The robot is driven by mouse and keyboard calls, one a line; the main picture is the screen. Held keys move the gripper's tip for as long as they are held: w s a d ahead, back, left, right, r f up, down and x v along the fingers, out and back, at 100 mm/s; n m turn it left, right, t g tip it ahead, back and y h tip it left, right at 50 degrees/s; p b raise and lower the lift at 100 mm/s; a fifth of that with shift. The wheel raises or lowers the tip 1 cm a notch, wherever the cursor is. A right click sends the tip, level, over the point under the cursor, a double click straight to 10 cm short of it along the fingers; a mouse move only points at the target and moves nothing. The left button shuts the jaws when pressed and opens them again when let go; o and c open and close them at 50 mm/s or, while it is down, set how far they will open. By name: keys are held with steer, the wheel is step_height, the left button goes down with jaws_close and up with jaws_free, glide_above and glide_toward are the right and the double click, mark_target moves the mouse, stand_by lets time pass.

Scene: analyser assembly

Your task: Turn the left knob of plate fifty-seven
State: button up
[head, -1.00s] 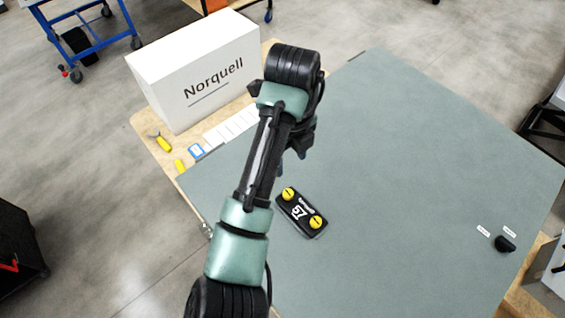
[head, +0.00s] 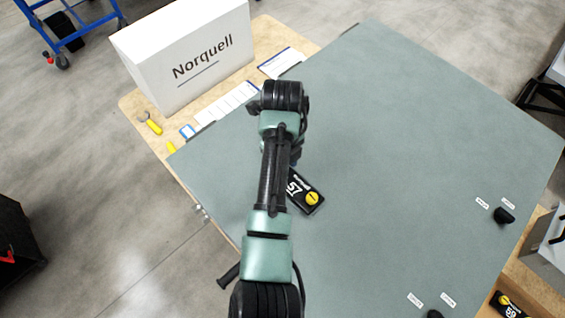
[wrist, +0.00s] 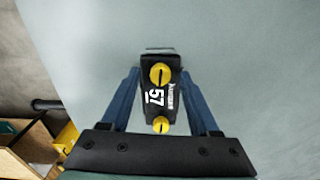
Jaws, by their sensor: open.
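Plate fifty-seven (head: 305,192) is a black plate lying on the grey-green panel. Its right yellow knob (head: 312,198) shows in the head view, while my arm hides its left end. The wrist view shows the whole face of the plate (wrist: 174,98), with the left knob (wrist: 161,73) at the far end and the right knob (wrist: 161,124) at the near end. Both slots run along the plate. My gripper (wrist: 160,74) is open, its blue fingers on either side of the plate, with the left knob between the tips in the picture. I see no contact; the height gap is unclear.
A white Norquell box (head: 185,58) stands on the wooden table edge (head: 135,103). A yellow-handled tool (head: 153,124) lies nearby. A black knob (head: 504,216) sits on the panel (head: 410,150) at right. Plate 59 (head: 510,305) is at lower right. The panel right of plate fifty-seven is clear.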

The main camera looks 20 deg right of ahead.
steer(key=shift+f, duration=0.3)
jaws_close()
steer(key=shift+n, duration=0.3)
